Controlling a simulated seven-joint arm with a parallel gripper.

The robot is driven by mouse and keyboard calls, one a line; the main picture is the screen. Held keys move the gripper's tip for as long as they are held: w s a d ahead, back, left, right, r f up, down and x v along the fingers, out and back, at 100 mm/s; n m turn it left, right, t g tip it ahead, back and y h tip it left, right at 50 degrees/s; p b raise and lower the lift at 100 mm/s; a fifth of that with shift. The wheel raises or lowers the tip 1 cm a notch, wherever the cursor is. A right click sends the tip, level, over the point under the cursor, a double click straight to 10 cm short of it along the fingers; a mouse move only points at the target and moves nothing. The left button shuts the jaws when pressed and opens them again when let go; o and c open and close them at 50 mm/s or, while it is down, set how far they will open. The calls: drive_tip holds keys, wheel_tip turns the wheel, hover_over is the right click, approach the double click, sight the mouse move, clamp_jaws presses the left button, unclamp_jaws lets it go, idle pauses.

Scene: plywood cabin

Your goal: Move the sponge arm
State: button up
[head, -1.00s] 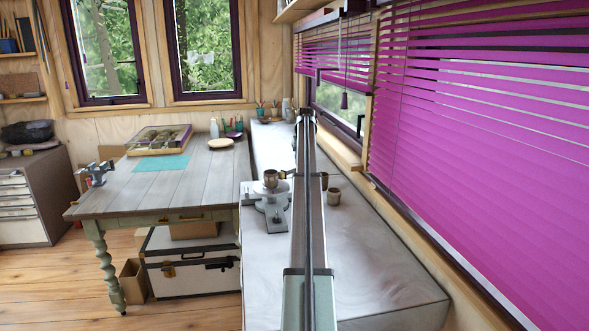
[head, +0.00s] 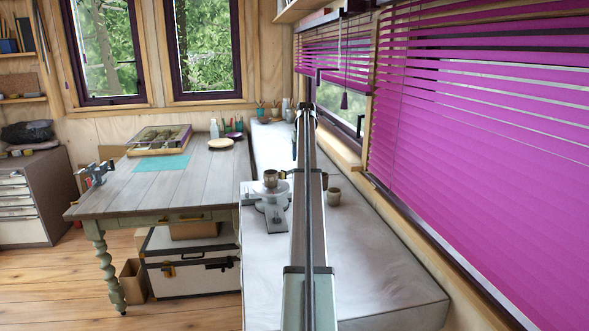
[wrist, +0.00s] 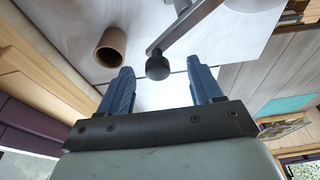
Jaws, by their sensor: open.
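A grey metal device (head: 272,207) with a flat base stands on the pale bench top, just left of my arm in the head view. In the wrist view, a grey bar (wrist: 185,28) ends in a dark round tip (wrist: 157,66). I take this as the sponge arm, but the tip's material is unclear. My gripper (wrist: 164,80) is open, with its two blue fingers apart. In the wrist view, the tip appears just above the gap between the fingers, with nothing held. In the head view my gripper is hidden behind my arm.
A brown cup (wrist: 111,47) stands left of the bar; it also shows right of my arm in the head view (head: 334,197). A wooden table (head: 195,180) stands left, and purple blinds (head: 480,130) line the right wall.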

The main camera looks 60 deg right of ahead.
drive_tip(key=v, duration=0.4)
drive_tip(key=shift+a+r, duration=0.1)
drive_tip(key=shift+r, duration=0.2)
idle(0.6)
